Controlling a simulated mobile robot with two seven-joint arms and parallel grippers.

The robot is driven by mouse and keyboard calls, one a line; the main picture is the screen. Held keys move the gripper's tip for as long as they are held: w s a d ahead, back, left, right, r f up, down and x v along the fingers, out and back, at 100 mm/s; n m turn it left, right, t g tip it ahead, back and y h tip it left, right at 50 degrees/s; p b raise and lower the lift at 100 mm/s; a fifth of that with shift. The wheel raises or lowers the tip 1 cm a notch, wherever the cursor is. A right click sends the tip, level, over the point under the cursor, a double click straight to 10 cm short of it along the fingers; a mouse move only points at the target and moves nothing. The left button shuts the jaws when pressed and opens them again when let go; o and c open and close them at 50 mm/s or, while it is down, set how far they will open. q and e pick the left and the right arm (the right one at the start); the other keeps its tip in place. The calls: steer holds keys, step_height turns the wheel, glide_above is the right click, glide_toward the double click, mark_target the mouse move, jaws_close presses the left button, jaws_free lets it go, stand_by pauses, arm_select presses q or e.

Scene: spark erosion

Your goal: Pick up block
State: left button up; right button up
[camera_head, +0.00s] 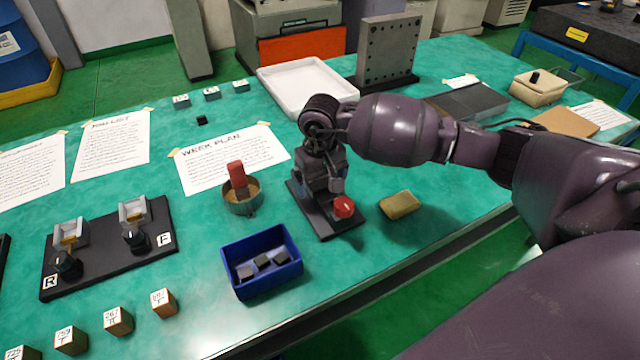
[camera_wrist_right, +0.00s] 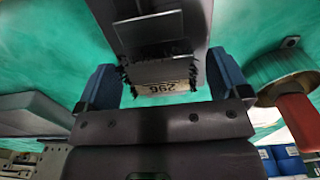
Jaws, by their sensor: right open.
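A block (camera_wrist_right: 165,88) with the upside-down marking 296 shows in the right wrist view. It sits at the end of a dark fixture with black bristle-like edges, and most of it is hidden. My right gripper (camera_wrist_right: 162,84) has its two blue fingers apart, one on each side of the block; I cannot tell whether they touch it. In the head view my right gripper (camera_head: 323,178) points down over the black-based fixture (camera_head: 325,226) with a red button (camera_head: 343,207), and the block there is hidden. My left gripper is not in view.
Several numbered blocks (camera_head: 118,320) line the table's near left. A blue bin (camera_head: 262,281) holds dark pieces. A round pot (camera_head: 241,207) with a red-handled tool stands left of the fixture. A tan sponge-like block (camera_head: 399,204) lies right. A two-slot stand (camera_head: 100,265) is further left.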

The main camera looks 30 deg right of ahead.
steer(key=shift+c, duration=0.2)
steer(key=c, duration=1.2)
steer(key=shift+r, duration=0.1)
steer(key=shift+c, duration=0.5)
steer(key=shift+r, duration=0.1)
